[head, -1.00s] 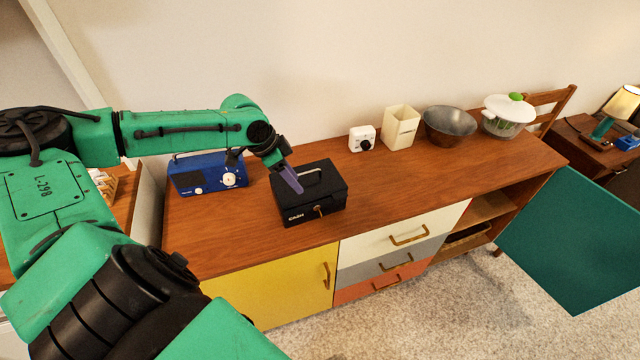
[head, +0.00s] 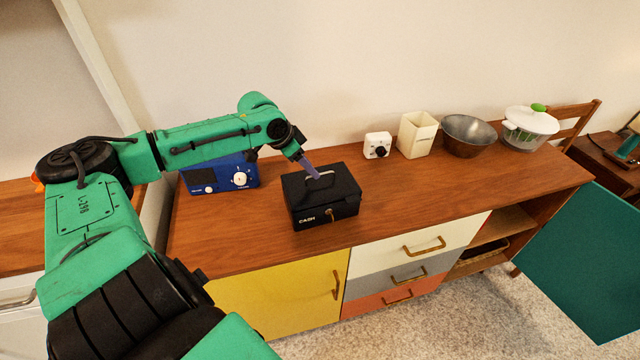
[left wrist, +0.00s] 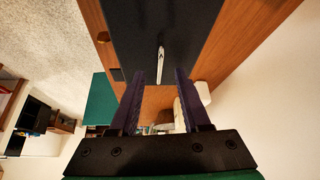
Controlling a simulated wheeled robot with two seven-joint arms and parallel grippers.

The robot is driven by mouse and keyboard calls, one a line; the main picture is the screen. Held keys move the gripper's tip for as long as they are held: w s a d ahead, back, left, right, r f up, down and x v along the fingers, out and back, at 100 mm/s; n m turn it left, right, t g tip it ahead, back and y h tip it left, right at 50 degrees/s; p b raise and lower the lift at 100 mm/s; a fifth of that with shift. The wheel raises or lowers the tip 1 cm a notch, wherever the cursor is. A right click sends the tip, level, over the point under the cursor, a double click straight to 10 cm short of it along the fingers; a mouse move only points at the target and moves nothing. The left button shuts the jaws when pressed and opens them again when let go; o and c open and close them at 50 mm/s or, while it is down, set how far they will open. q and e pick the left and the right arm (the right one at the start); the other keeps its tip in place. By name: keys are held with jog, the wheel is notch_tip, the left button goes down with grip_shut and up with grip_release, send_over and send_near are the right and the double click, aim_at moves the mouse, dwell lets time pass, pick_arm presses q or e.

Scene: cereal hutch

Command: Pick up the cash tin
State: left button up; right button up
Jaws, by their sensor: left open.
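The black cash tin (head: 326,207) stands on the wooden sideboard, with a carry handle on its lid and a key in its front. In the left wrist view, its dark lid (left wrist: 135,35) fills the upper middle and the pale handle (left wrist: 161,65) shows nearly edge-on. My left gripper (head: 312,170) is above the tin's lid, close to the handle. In the left wrist view its two purple fingers (left wrist: 166,95) are apart, with the handle lying ahead between their lines. I cannot tell whether the fingertips reach around it. My right gripper is not in view.
A blue radio (head: 222,176) stands left of the tin, partly behind my arm. A teal door (head: 585,265) hangs open.

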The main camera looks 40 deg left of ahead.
pick_arm(q)
jog(key=shift+w+x, duration=0.2)
jog(key=shift+x, duration=1.35)
jog(key=shift+d+r, duration=0.1)
jog(key=shift+r, duration=0.05)
grip_shut()
